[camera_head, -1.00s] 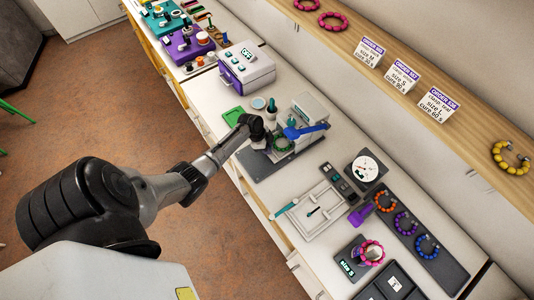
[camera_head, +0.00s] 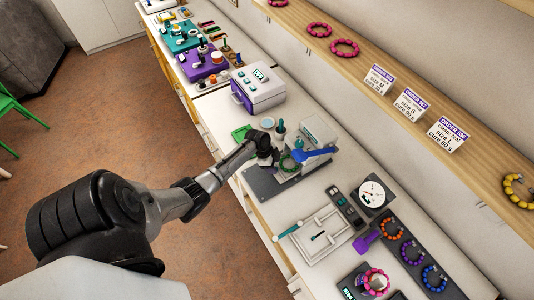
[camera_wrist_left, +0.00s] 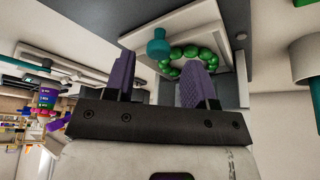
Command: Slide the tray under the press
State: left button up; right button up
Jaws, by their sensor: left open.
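The press (camera_head: 318,130), a pale block with a blue lever, stands on a dark grey base plate (camera_head: 268,188). A ring of green beads (camera_head: 289,163) lies on the plate beside the press. In the left wrist view the green beads (camera_wrist_left: 190,58) lie on a pale tray (camera_wrist_left: 142,37) with a teal knob (camera_wrist_left: 158,46). My left gripper (camera_wrist_left: 158,80) is open, its purple fingers spread on either side of the knob and apart from it. In the head view my left gripper (camera_head: 266,160) is beside the press at the plate's left side, partly hiding the tray. My right gripper is not in view.
A white box (camera_head: 258,88) with a display stands behind the press. A white frame (camera_head: 313,236), a dial gauge (camera_head: 372,192) and a dark board with bracelets (camera_head: 415,255) lie in front. A wooden shelf (camera_head: 400,60) with order cards runs along the wall.

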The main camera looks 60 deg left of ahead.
pick_arm(q)
jog(key=v, duration=1.1)
jog(key=shift+r+p, duration=0.3)
jog(key=shift+r, duration=0.05)
jog(key=shift+s+a, duration=0.1)
jog(key=shift+a, duration=0.05)
